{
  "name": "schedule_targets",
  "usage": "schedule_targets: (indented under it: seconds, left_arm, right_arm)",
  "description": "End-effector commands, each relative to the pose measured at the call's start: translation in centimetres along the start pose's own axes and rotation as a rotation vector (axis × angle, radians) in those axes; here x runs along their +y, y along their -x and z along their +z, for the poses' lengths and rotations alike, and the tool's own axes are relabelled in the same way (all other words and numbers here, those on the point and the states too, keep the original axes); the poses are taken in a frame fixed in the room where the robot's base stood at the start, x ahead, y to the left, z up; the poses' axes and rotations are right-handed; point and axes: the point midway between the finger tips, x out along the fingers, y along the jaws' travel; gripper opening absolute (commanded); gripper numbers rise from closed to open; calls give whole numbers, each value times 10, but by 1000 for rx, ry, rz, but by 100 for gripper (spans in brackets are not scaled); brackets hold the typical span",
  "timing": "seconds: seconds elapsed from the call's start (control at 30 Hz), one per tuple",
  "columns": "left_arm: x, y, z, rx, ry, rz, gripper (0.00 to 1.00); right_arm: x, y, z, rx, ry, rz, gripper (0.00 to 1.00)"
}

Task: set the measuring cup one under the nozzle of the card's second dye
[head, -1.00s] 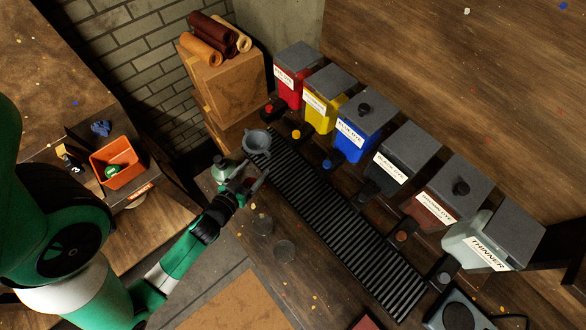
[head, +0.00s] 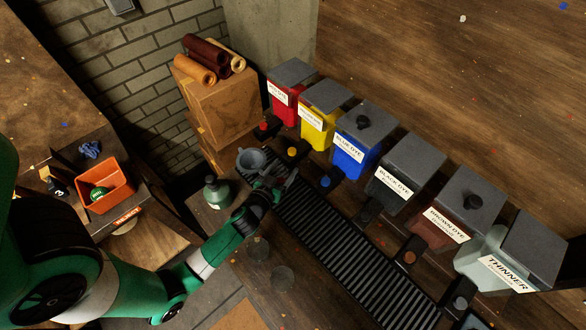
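My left gripper (head: 282,182) is over the upper end of the black slatted rail (head: 345,255), just right of a grey cup-like vessel (head: 251,161). The gripper is small and dark here; I cannot tell whether it is open or holds a clear cup. The dye containers, red (head: 285,92), yellow (head: 318,116), blue (head: 358,142), black (head: 402,176) and brown (head: 454,206), stand in a row, nozzles facing the rail. I cannot make out the card. My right gripper is out of view.
A green bottle (head: 216,193) stands left of the grey vessel. Boxes with leather rolls (head: 212,62) stand behind. An orange bin (head: 105,189) with a green ball is at far left.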

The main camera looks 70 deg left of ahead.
Motion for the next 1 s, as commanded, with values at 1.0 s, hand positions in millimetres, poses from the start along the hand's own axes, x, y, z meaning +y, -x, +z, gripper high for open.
schedule_targets:
  seconds: [1.0]
  left_arm:
    - [16, -49, 22, 0, 0, 0, 9]
  right_arm:
    - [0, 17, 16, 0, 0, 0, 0]
